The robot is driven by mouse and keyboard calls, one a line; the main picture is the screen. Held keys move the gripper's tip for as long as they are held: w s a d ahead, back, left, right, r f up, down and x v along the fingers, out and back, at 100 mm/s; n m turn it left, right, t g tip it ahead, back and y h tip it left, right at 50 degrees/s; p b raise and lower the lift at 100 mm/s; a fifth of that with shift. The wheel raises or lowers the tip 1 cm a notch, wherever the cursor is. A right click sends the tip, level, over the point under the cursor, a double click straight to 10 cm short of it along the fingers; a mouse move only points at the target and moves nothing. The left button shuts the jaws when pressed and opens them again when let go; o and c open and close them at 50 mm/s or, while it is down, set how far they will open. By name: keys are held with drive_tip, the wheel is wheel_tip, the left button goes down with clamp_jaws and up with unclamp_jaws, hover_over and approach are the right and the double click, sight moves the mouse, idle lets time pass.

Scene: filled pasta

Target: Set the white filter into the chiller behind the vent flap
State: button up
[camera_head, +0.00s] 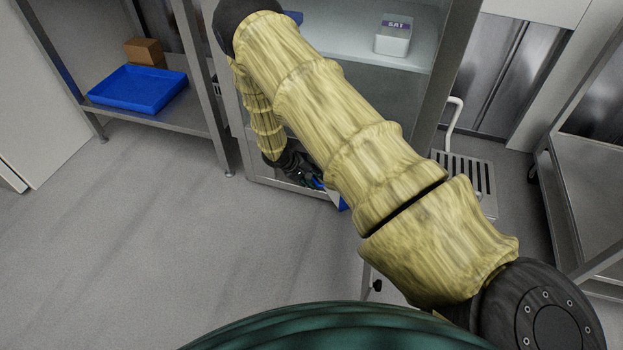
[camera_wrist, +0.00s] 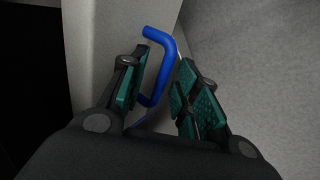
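The chiller appears to be the steel cabinet (camera_head: 405,85) behind my arm, with its lower front panel (camera_head: 262,172) near the floor. My gripper (camera_head: 318,182) is low in front of that panel. In the wrist view, a blue bent handle (camera_wrist: 160,38) stands on a pale panel (camera_wrist: 105,35), and part of it passes between the fingers of my gripper (camera_wrist: 167,62). The fingers are apart, with a gap on the right side of the handle. Whether the left finger touches it is unclear. Whether this panel is the vent flap is unclear. I cannot make out the white filter.
A white tub (camera_head: 394,38) labelled "SAT" stands on the cabinet shelf. A blue tray (camera_head: 138,90) and a brown box (camera_head: 145,52) sit on the left rack. A floor grate (camera_head: 470,175) and a steel trolley (camera_head: 590,190) are at right. The left floor is clear.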

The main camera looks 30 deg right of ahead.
drive_tip(key=shift+r, duration=0.1)
drive_tip(key=shift+a+r+p, duration=0.3)
drive_tip(key=shift+r+p, duration=0.2)
drive_tip(key=shift+p, duration=0.1)
drive_tip(key=a+p, duration=0.4)
drive_tip(key=a, duration=0.8)
drive_tip(key=s+a+f+g+y, duration=0.1)
drive_tip(key=s+a+f+y, duration=0.15)
drive_tip(key=s, duration=0.95)
drive_tip(key=s+a+f+y, duration=0.2)
drive_tip(key=s+f+y, duration=0.15)
drive_tip(key=s, duration=0.75)
drive_tip(key=s+a+r, duration=0.1)
drive_tip(key=s+r, duration=0.3)
drive_tip(key=s, duration=0.5)
drive_tip(key=s+a+r+t+y, duration=0.1)
drive_tip(key=s+r, duration=0.3)
drive_tip(key=s, duration=0.5)
drive_tip(key=shift+r+t, duration=0.15)
drive_tip(key=shift+t, duration=0.15)
drive_tip(key=shift+r, duration=0.2)
